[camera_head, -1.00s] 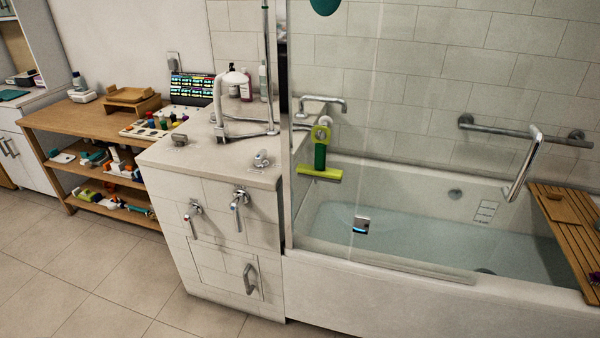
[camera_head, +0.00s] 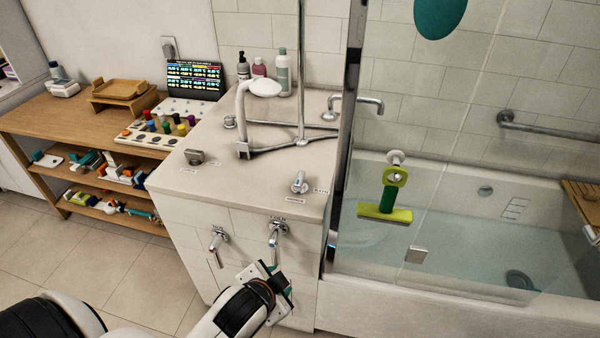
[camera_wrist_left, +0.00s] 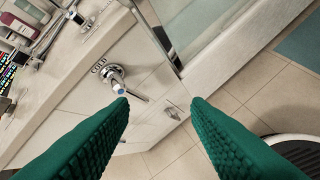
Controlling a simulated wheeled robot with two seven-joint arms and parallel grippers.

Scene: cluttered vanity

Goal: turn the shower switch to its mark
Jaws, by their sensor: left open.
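The shower switch (camera_head: 299,182) is a small chrome lever on the front right of the white counter top. Small labels lie beside it: BATH (camera_head: 321,190) to its right, and one in front that seems to read SHOWER (camera_head: 295,198). I cannot tell exactly which mark the lever points to. My left gripper (camera_head: 281,279) is below the counter edge, in front of the cabinet face, lower than the switch and apart from it. In the left wrist view its green fingers (camera_wrist_left: 160,101) are spread and empty. My right gripper is out of view.
The COLD tap (camera_head: 276,231) is close above my left gripper; it also shows in the left wrist view (camera_wrist_left: 115,77). The HOT tap (camera_head: 217,239) is to its left. A glass screen edge (camera_head: 345,130) stands right of the counter.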

